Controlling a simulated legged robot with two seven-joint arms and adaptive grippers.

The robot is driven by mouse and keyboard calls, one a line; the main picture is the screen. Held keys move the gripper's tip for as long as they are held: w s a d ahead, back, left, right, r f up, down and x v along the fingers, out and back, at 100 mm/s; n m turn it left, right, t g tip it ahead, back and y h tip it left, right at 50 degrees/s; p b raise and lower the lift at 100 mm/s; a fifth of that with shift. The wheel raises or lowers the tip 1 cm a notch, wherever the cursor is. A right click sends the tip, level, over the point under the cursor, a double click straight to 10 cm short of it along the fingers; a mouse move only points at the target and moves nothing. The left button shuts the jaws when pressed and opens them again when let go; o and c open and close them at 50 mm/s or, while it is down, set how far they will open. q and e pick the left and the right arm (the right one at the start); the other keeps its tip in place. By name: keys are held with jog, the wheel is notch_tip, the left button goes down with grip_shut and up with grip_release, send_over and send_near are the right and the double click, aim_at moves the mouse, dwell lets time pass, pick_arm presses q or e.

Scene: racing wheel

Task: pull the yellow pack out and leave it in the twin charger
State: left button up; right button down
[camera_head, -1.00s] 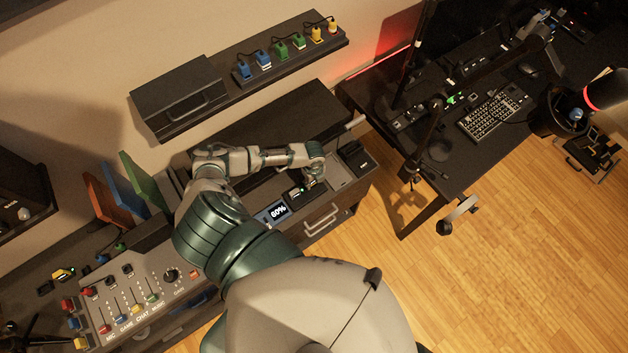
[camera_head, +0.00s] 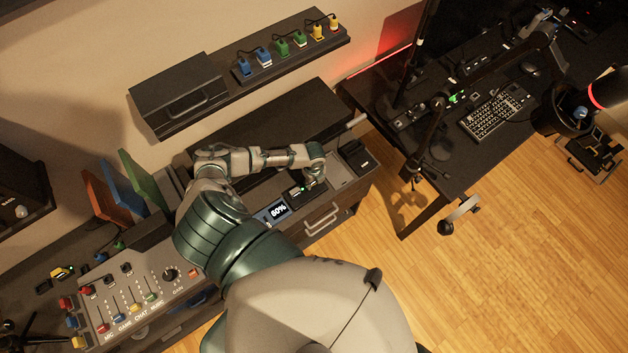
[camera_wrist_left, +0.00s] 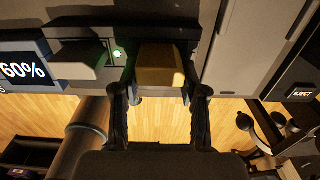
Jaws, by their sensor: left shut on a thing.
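The yellow pack (camera_wrist_left: 160,66) is between the two fingers of my left gripper (camera_wrist_left: 160,94) in the left wrist view, and the gripper is shut on it. The pack sits at the right bay of the twin charger (camera_wrist_left: 118,72); its far end is not clear to see. A grey pack (camera_wrist_left: 80,62) is in the bay to its left, and a green light (camera_wrist_left: 118,53) glows between them. In the head view my left gripper (camera_head: 314,182) is over the charger (camera_head: 299,192), and the yellow pack is hidden there. My right gripper is not in view.
A display (camera_head: 277,211) reading 60% is left of the charger. A grey tray area (camera_head: 342,172) and a black EJECT unit (camera_wrist_left: 296,88) are to the right. A slider panel (camera_head: 135,300) is at lower left. A wall shelf (camera_head: 290,62) holds several coloured plugs.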

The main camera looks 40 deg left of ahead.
pick_arm(q)
jog(key=shift+f, duration=0.3)
jog(key=o, duration=1.2)
jog(key=shift+o, duration=0.2)
jog(key=shift+r, duration=0.3)
notch_tip(320, 180, up, 11)
jog(key=shift+r, duration=0.15)
